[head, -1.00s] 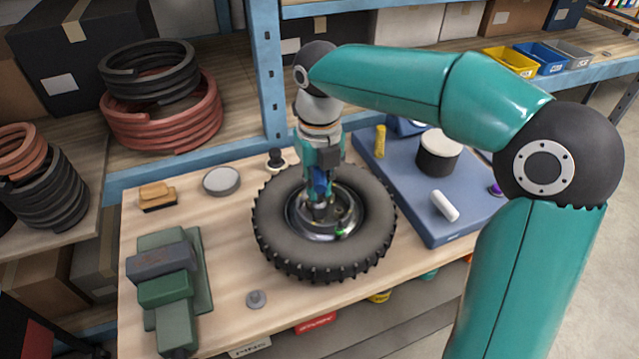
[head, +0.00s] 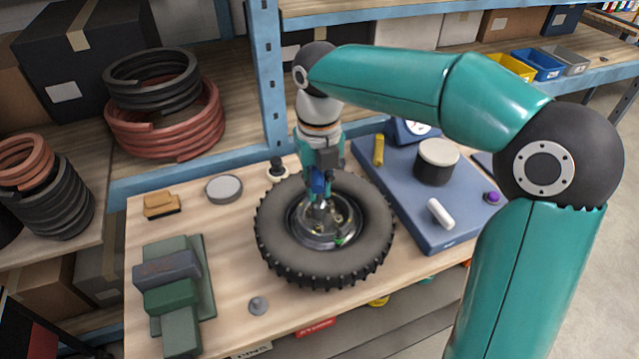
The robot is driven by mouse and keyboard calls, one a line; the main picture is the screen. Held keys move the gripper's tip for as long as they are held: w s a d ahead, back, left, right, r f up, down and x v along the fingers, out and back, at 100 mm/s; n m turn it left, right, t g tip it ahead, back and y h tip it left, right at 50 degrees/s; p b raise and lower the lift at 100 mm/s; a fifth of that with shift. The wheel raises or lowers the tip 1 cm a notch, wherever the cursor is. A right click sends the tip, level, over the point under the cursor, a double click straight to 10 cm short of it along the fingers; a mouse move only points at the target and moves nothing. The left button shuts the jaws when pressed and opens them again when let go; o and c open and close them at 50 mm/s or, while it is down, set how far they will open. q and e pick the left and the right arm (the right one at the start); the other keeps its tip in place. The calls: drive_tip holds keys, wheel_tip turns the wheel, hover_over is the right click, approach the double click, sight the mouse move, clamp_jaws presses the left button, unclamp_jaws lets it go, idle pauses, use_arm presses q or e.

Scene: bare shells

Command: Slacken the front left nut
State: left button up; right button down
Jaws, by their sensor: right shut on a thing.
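The wheel (head: 278,252) lies flat on the wooden bench, its black knobbly tyre around a metal hub (head: 322,240). Small brass-coloured parts and one green spot show on the hub. My right gripper (head: 316,212) points down into the left part of the hub. A blue part shows just above the fingers. My left gripper is not in view.
A blue mat (head: 404,200) with a black-and-white canister (head: 437,162) and a white cylinder (head: 440,213) lies right of the wheel. Green blocks (head: 175,298), a round tin (head: 223,189) and a small grey knob (head: 258,305) stand left.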

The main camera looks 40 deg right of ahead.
sight(319, 204)
drive_tip(key=m, duration=0.5)
drive_tip(key=shift+m, duration=0.3)
drive_tip(key=m, duration=0.6)
drive_tip(key=shift+p, duration=0.4)
drive_tip(key=shift+f+b, duration=0.8)
drive_tip(key=shift+f, duration=0.2)
drive_tip(key=shift+s+f, duration=0.1)
drive_tip(key=shift+f, duration=0.1)
drive_tip(key=shift+f+b, duration=0.6)
drive_tip(key=shift+f, duration=0.6)
idle(1.6)
idle(0.4)
